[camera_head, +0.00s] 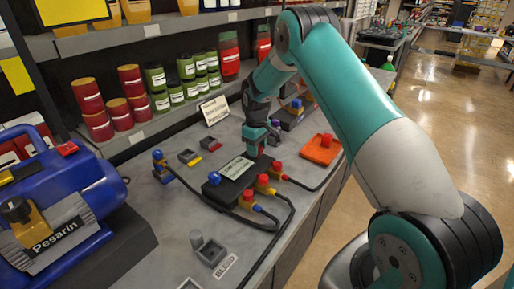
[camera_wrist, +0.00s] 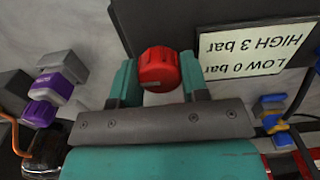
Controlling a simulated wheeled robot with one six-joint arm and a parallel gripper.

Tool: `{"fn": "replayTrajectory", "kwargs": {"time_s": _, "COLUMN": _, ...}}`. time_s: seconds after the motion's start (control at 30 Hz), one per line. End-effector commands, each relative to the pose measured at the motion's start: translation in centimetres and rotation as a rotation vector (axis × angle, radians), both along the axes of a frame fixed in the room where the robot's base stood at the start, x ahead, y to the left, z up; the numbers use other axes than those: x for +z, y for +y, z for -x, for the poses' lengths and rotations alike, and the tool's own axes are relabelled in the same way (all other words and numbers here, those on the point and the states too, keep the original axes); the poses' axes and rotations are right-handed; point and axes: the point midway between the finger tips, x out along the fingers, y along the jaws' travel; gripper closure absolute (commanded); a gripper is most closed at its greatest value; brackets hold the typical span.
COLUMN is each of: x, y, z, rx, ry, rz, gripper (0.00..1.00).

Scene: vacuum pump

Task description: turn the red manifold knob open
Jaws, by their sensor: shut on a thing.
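The red manifold knob (camera_wrist: 158,68) sits at the edge of the black manifold (camera_wrist: 150,20) in the wrist view. The two teal fingers of my gripper (camera_wrist: 160,72) are on either side of it, shut on it. In the head view my gripper (camera_head: 255,145) reaches down to the far end of the black manifold (camera_head: 228,190), and the held knob is hidden there. A white label (camera_wrist: 251,46) reading LOW 0 bar, HIGH 3 bar lies beside the knob on the manifold; it also shows in the head view (camera_head: 237,168).
Several red-topped fittings (camera_head: 264,180) with dark hoses line the manifold's right side. A blue knob (camera_head: 214,178) is at its near end. A purple-and-grey fitting (camera_wrist: 45,98) is left of my gripper.

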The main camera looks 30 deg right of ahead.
Motion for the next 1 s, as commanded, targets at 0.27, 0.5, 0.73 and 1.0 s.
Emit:
{"fn": "replayTrajectory", "kwargs": {"time_s": 0.27, "x": 0.2, "y": -0.1, "z": -0.1, "rx": -0.001, "ry": -0.005, "rz": 0.001, "gripper": 0.47}}
{"fn": "replayTrajectory", "kwargs": {"time_s": 0.5, "x": 0.1, "y": 0.0, "z": -0.1, "rx": -0.001, "ry": -0.001, "rz": 0.001, "gripper": 0.33}}
{"fn": "replayTrajectory", "kwargs": {"time_s": 0.73, "x": 0.9, "y": 0.0, "z": -0.1, "rx": -0.001, "ry": -0.003, "rz": 0.001, "gripper": 0.33}}
{"fn": "replayTrajectory", "kwargs": {"time_s": 1.0, "x": 6.6, "y": 0.0, "z": -0.1, "rx": -0.001, "ry": -0.008, "rz": 0.002, "gripper": 0.33}}
